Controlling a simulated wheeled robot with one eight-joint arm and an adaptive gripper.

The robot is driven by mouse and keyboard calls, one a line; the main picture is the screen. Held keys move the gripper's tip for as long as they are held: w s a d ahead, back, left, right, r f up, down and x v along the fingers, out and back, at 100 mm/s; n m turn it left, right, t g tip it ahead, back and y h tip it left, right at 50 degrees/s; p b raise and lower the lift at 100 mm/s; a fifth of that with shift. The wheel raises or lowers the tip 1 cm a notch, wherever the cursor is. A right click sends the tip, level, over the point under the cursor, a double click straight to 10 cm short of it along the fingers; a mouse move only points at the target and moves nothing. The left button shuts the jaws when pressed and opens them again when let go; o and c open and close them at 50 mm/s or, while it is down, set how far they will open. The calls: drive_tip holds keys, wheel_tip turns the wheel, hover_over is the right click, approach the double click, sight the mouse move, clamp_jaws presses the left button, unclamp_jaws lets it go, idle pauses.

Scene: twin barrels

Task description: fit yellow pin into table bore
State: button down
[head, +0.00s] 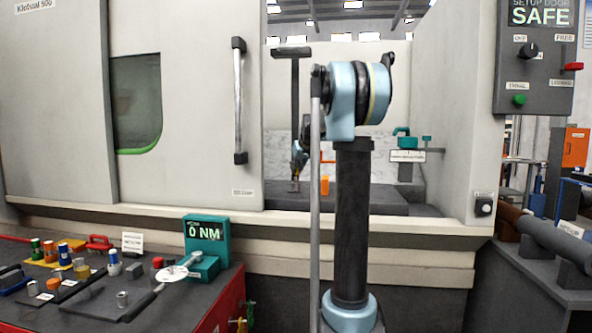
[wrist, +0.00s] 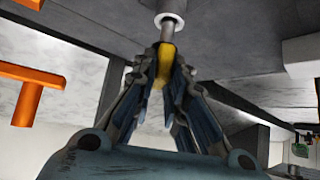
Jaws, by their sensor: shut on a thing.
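My gripper (wrist: 165,55) is shut on the yellow pin (wrist: 166,62), with the yellow part between its fingertips. A grey metal shank (wrist: 169,33) extends from the yellow part toward the pale ring of the table bore (wrist: 180,17) at the top of the wrist view. The shank's far end meets or overlaps the ring; I cannot tell how deep it sits. In the head view my gripper (head: 296,180) is small, low inside the machine opening just above the dark table (head: 375,203). The pin cannot be made out there.
An orange T-shaped piece (wrist: 28,88) stands left of my gripper in the wrist view. In the head view, a teal fixture (head: 404,138) is at the opening's right. The machine door (head: 180,100) borders the left side. A bench (head: 110,295) with several tools is at front left.

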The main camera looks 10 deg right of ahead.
drive_tip(key=shift+f, duration=1.5)
drive_tip(key=c, duration=1.5)
unclamp_jaws()
drive_tip(key=shift+c, duration=0.2)
drive_tip(key=v, duration=1.2)
drive_tip(key=shift+f, duration=0.1)
